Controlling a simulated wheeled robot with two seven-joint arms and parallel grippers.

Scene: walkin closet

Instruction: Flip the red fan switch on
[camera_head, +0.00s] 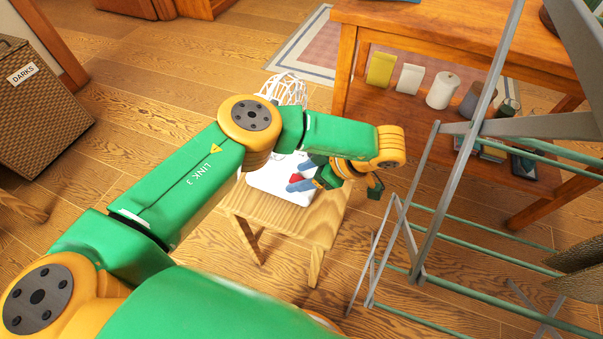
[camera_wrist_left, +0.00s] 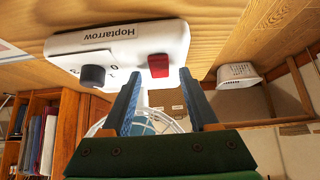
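A white fan stands on a small wooden stool (camera_head: 250,207), its wire cage (camera_head: 284,88) at the far side. Its white base (camera_wrist_left: 120,42), marked "Hoptarrow", shows upside down in the left wrist view. The red switch (camera_wrist_left: 158,66) is on the base beside a black knob (camera_wrist_left: 93,76); it shows small in the head view (camera_head: 296,178). I cannot tell which way the switch is tipped. My left gripper (camera_head: 306,174) is over the base, its blue fingers apart and empty; in the wrist view (camera_wrist_left: 158,86) the switch lies just beyond, between the fingertips. My right gripper is not in view.
A metal drying rack (camera_head: 420,235) stands close to the right of my left gripper. A wooden shelf unit (camera_head: 450,35) with paper rolls is behind it. A wicker "DARKS" hamper (camera_head: 45,110) is at the left. Open floor lies left of the stool.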

